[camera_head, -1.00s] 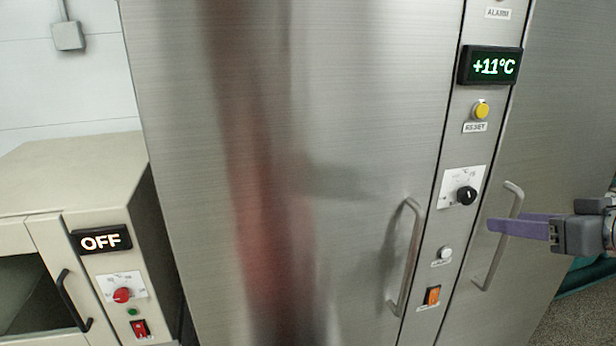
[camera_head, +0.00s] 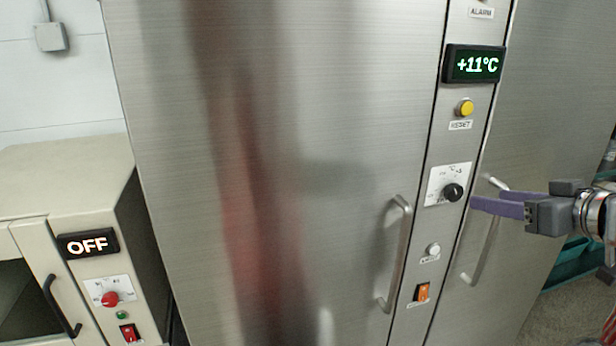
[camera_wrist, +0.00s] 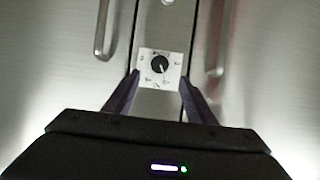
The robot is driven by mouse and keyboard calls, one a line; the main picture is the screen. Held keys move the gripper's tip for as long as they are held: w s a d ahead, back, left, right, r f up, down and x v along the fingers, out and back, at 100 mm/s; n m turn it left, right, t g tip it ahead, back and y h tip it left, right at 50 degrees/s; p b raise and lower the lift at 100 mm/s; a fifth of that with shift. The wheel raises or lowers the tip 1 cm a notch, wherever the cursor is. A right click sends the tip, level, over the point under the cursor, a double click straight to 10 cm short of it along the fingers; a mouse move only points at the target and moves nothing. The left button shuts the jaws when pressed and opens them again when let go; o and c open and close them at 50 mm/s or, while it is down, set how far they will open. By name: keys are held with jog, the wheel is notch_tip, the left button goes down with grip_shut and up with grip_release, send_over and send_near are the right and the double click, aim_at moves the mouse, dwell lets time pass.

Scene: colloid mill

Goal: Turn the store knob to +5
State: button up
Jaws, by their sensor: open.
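The store knob (camera_head: 453,192) is a black round dial on a white scale plate (camera_head: 434,188), set in the steel strip between two tall doors. It also shows in the wrist view (camera_wrist: 159,64), centred ahead between my fingers. The display (camera_head: 473,64) above reads +11°C. My gripper (camera_head: 476,202) has purple fingers and is open and empty. It is in front of the panel, just right of the knob in the head view, and apart from it in the wrist view. The scale marks are too small to read surely.
A yellow RESET button (camera_head: 465,108) is above the knob. A white button (camera_head: 433,249) and an orange switch (camera_head: 422,292) are below. Bar handles flank the strip, left (camera_head: 396,255) and right (camera_head: 484,245). A beige oven (camera_head: 62,190) showing OFF stands at left.

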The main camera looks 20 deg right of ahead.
aim_at(458, 195)
jog(key=x, duration=1)
jog(key=shift+w+f, duration=0.1)
jog(key=shift+f, duration=0.05)
jog(key=c, duration=1)
jog(key=shift+c, duration=0.2)
jog(key=shift+d+m, duration=0.1)
jog(key=shift+m, duration=0.2)
jog(key=m+y, duration=0.2)
jog(key=m, duration=0.1)
jog(key=shift+d+y, duration=0.15)
jog(key=shift+y, duration=0.25)
jog(key=m+t+y, duration=0.1)
jog(key=m+y, duration=0.1)
jog(key=m, duration=0.2)
jog(key=shift+d+f+m, duration=0.15)
jog(key=shift+m, duration=0.25)
